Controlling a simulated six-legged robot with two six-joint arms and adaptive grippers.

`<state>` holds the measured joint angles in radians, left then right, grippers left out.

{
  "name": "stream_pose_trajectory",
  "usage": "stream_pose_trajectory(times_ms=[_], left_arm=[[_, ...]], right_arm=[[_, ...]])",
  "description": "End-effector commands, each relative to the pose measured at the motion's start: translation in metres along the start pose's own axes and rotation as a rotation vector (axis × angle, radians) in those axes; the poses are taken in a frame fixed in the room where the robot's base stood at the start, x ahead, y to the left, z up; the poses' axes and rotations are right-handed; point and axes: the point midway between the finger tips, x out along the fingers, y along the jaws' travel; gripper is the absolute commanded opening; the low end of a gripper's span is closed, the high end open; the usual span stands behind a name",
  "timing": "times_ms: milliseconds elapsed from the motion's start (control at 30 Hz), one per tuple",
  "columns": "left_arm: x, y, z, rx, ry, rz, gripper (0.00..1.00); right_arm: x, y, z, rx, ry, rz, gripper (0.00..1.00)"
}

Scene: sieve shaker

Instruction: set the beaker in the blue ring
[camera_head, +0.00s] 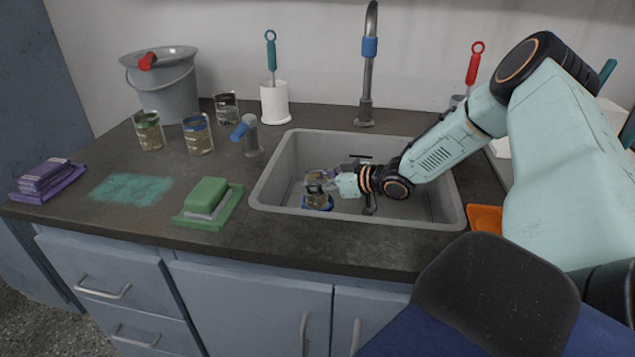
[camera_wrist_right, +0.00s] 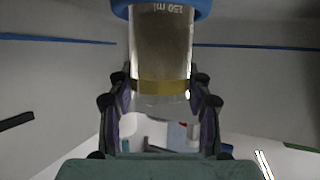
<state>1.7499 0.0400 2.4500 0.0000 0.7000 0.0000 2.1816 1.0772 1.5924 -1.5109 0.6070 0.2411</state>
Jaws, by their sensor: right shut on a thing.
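My right gripper (camera_head: 335,184) reaches into the sink and is shut on a beaker (camera_head: 316,187), one finger on each side. The beaker is glass with brown grime and looks roughly upright. In the right wrist view the beaker (camera_wrist_right: 160,45) shows a yellow band and an upside-down volume mark between the fingers of the gripper (camera_wrist_right: 160,108). The blue ring (camera_head: 317,207) is in the sink at the beaker's lower end. It shows at the top of the right wrist view (camera_wrist_right: 203,9). I cannot tell whether the beaker's base rests inside it. My left gripper is not in view.
The grey sink (camera_head: 262,190) has raised walls around the gripper. Left of it stand a green-banded beaker (camera_head: 149,131), a blue-banded beaker (camera_head: 198,136) and a clear one (camera_head: 227,108). A faucet (camera_head: 367,85) rises behind. A green sponge (camera_head: 207,196) lies near the front edge.

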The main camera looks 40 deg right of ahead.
Motion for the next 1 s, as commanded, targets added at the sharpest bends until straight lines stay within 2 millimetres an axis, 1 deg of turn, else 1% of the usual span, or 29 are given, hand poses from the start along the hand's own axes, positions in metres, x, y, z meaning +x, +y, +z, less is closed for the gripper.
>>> stream_pose_trajectory(times_ms=[67,100,333,367,633,733,867,1000], left_arm=[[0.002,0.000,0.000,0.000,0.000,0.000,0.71],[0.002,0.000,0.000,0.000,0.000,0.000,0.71],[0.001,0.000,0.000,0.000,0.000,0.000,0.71],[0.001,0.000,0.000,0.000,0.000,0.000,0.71],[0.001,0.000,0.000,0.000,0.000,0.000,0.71],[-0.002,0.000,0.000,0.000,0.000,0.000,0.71],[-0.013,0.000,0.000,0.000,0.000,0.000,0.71],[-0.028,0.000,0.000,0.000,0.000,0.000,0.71]], right_arm=[[0.001,0.000,0.003,-0.001,-0.001,0.000,0.18],[0.001,0.000,0.003,0.000,-0.001,0.000,0.51],[0.001,0.000,0.003,0.000,-0.001,0.000,0.71],[0.001,0.000,0.003,0.000,-0.001,0.000,0.72],[0.001,0.000,0.002,0.000,0.000,0.000,0.72],[-0.001,0.000,-0.003,0.001,0.001,0.001,0.72],[-0.012,0.001,-0.003,0.004,-0.001,0.002,0.72],[-0.027,0.001,-0.005,0.004,0.000,0.002,0.72]])
